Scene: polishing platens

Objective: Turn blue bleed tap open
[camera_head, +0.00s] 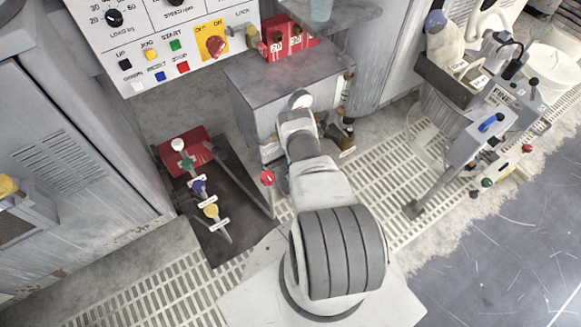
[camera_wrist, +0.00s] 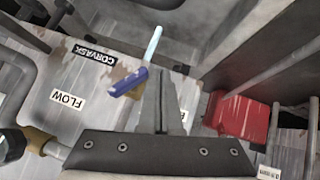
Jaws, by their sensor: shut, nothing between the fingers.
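In the wrist view a blue tap handle (camera_wrist: 129,82) sits over a pale, stained panel (camera_wrist: 85,73), with a light rod beside it running up the picture. The handle lies slanted, just left of my fingertips. My gripper (camera_wrist: 162,82) is shut and empty; I cannot tell whether its fingers touch the handle. In the head view my arm hides the gripper and what is in front of it. That view also shows a blue-handled valve (camera_head: 199,187) at left and a blue handle (camera_head: 490,122) on the right-hand unit. I cannot tell whether either is the wrist-view tap.
The wrist view shows a red block (camera_wrist: 240,116) right of the fingers, a FLOW label (camera_wrist: 68,99) and grey bars. In the head view a grey cabinet (camera_head: 275,85) stands beyond my arm, and a red knob (camera_head: 267,178) is close left.

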